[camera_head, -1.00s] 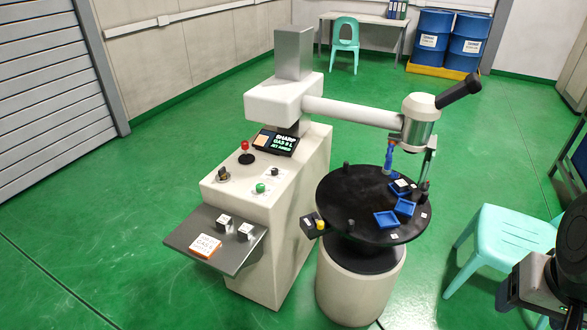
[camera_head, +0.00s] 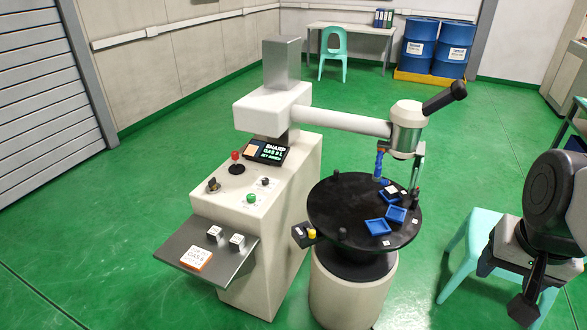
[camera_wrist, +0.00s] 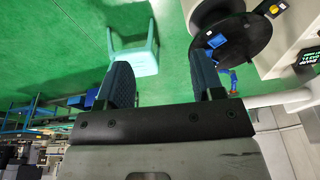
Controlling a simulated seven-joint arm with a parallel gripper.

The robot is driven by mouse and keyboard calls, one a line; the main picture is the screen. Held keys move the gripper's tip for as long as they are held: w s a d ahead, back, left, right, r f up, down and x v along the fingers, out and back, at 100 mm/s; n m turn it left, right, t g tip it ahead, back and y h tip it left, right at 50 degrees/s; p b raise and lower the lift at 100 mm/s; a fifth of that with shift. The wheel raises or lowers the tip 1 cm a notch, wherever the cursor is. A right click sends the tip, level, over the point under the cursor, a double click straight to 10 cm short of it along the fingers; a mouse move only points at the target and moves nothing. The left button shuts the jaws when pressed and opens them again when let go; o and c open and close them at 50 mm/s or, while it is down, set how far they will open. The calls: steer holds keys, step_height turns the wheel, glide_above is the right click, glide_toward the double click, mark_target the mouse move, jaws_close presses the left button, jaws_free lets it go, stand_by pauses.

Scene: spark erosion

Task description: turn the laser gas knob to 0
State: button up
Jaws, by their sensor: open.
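The cream machine (camera_head: 272,225) stands left of centre in the head view, with controls on its sloping top. These are a dark knob with a metal base (camera_head: 214,185), a small black knob (camera_head: 265,181), a green button (camera_head: 251,198) and a red-ball lever (camera_head: 236,160). I cannot tell which knob is the laser gas one, nor read its setting. The small screen (camera_head: 268,151) shows a line with "GAS". My gripper (camera_wrist: 163,78) is open and empty in the wrist view, well to the right of the machine and away from the knobs.
A round black table (camera_head: 345,205) with blue trays (camera_head: 378,227) stands between my arm and the panel. A white horizontal arm (camera_head: 345,122) passes above it. A turquoise stool (camera_head: 462,245) is close to my arm. A grey shelf (camera_head: 190,250) juts from the machine's front.

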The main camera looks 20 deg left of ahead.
steer(key=w+a+r+m, duration=0.1)
steer(key=w+a, duration=0.4)
steer(key=w, duration=0.3)
steer(key=w+a+m, duration=0.2)
steer(key=w+a, duration=0.4)
steer(key=w, duration=0.2)
steer(key=w+a+f+m+g, duration=0.1)
steer(key=w+a+f, duration=0.1)
steer(key=w+a, duration=0.5)
steer(key=w+a+f+m, duration=0.1)
steer(key=w+a+f, duration=0.1)
steer(key=w+a, duration=0.5)
steer(key=m+g, duration=0.1)
steer(key=m, duration=0.4)
glide_above(251, 196)
steer(key=f, duration=2.1)
steer(key=shift+w+d, duration=0.15)
steer(key=shift+d, duration=0.1)
steer(key=shift+a+f, duration=0.3)
steer(key=shift+f, duration=0.1)
steer(key=shift+f, duration=3.8)
steer(key=c, duration=0.9)
